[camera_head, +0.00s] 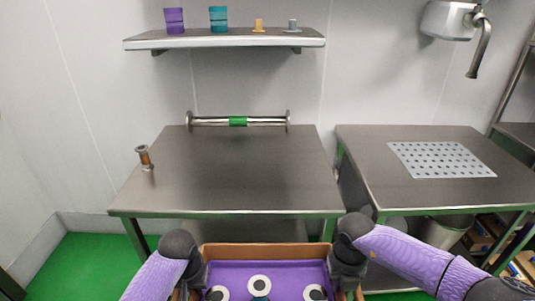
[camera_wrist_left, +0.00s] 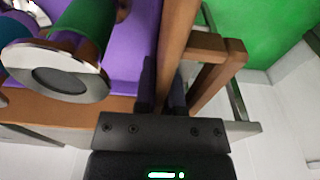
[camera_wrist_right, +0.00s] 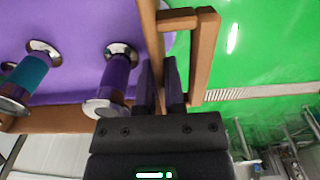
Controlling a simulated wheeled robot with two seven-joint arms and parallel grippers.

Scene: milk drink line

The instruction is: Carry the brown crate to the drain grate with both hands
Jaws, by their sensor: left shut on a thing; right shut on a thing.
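The brown crate (camera_head: 265,250) is at the bottom of the head view, in front of the tables, with a purple inside and several flanged spools in it. My left gripper (camera_head: 190,278) is shut on the crate's left side; the left wrist view shows its fingers (camera_wrist_left: 162,98) at the brown wall beside a handle (camera_wrist_left: 205,45). My right gripper (camera_head: 347,272) is shut on the right side; the right wrist view shows its fingers (camera_wrist_right: 160,85) at the wall beside the other handle (camera_wrist_right: 203,55). The drain grate (camera_head: 440,160), a perforated pale plate, lies bare on the right table.
The left steel table (camera_head: 230,180) bears a spool with a green middle (camera_head: 238,121) at its back and a small brown spool (camera_head: 145,157) at its left. A gap separates it from the right table (camera_head: 370,160). A tap (camera_head: 480,45) hangs above the right table. A wall shelf (camera_head: 225,42) holds cups.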

